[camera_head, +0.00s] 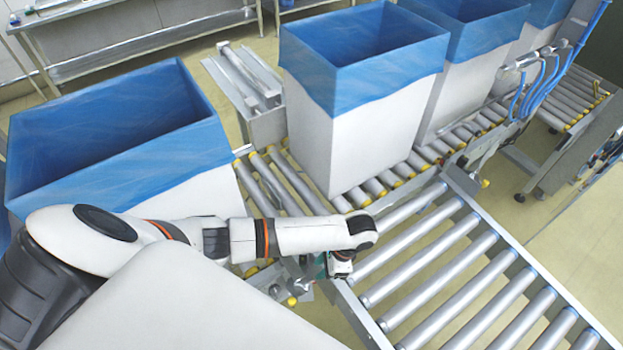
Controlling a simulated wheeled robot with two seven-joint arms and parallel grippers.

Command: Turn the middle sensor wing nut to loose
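My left arm reaches in from the left, and its gripper (308,282) is low at the side of the roller conveyor, beside the corner of the frame. The gripper is small and partly hidden by my wrist, and I cannot tell whether its fingers are open or shut. Small metal and yellow parts show right at the fingertips. The middle sensor wing nut cannot be made out; it is too small or hidden by the gripper. My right gripper is not in view.
The metal roller conveyor (432,262) lies right of the gripper. A white box with a blue liner (362,125) stands on the rollers behind it. Another lined box (200,190) is at the left, behind my arm. More lined boxes (470,85) stand at the back right.

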